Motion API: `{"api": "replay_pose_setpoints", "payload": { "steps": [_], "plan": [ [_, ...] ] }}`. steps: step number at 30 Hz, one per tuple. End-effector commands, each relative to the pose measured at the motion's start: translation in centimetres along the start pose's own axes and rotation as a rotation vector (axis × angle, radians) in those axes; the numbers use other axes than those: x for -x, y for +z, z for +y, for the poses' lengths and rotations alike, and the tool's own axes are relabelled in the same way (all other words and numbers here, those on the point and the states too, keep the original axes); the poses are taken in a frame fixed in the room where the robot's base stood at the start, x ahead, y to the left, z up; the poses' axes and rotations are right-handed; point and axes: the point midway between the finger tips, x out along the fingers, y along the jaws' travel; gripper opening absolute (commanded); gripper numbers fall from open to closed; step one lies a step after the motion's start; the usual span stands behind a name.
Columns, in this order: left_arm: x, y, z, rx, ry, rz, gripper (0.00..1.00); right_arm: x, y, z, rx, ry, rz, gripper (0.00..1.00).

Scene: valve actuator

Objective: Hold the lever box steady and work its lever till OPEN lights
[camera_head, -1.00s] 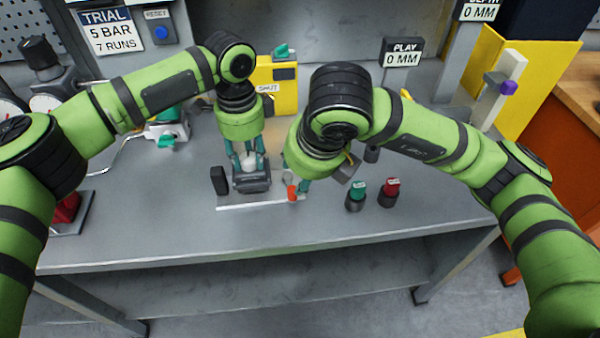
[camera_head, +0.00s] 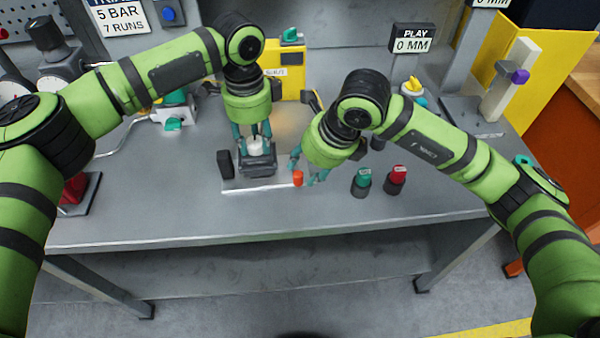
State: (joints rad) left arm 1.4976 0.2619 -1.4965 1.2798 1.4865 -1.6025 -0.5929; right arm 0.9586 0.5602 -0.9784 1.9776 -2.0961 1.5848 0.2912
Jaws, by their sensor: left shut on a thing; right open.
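The lever box (camera_head: 257,167) is a small dark grey block on a pale-edged plate on the bench. My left gripper (camera_head: 254,146) points down over it and is shut on it, with a whitish part between its fingers. An orange-red knob (camera_head: 298,178), apparently the lever's end, stands at the box's right. My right gripper (camera_head: 306,171) is open, its teal fingers either side of the knob; I cannot tell whether they touch it. The link between knob and box is unclear. A yellow unit (camera_head: 292,84) behind my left gripper bears a label reading SHUT (camera_head: 277,72).
A black block (camera_head: 225,164) stands just left of the lever box. Green (camera_head: 362,181) and red (camera_head: 396,179) capped buttons stand right of my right gripper. A PLAY 0 MM sign (camera_head: 412,39) is behind. The bench front (camera_head: 330,215) is clear.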

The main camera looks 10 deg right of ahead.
Motion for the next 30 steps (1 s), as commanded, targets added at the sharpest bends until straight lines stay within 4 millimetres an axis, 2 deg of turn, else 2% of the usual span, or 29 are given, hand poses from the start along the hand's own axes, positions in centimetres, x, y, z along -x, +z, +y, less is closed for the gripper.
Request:
{"api": "replay_pose_setpoints", "payload": {
  "steps": [3,9,20,21,24,30],
  "plan": [
    [-0.3,0.0,0.1,-0.001,0.004,-0.001,0.00,-2.3,-0.1,0.1,0.000,0.002,0.003,0.44],
    [-0.3,0.0,0.1,-0.001,0.004,-0.001,0.00,-4.6,0.0,0.1,0.000,0.001,0.001,0.44],
    [-0.3,0.0,0.1,-0.001,0.004,-0.001,0.00,-5.1,0.0,0.0,0.001,-0.001,0.000,0.44],
    [-0.3,0.0,0.1,-0.001,0.004,-0.001,0.00,-5.1,0.0,0.0,0.001,-0.001,0.000,0.36],
    [-0.3,0.0,0.1,-0.001,0.004,-0.001,0.00,-5.1,0.0,0.0,0.000,-0.001,0.000,0.00],
    [-0.2,0.0,0.1,-0.001,0.005,-0.001,0.00,-5.1,0.0,-0.1,0.001,-0.002,-0.001,0.00]
  ]
}}
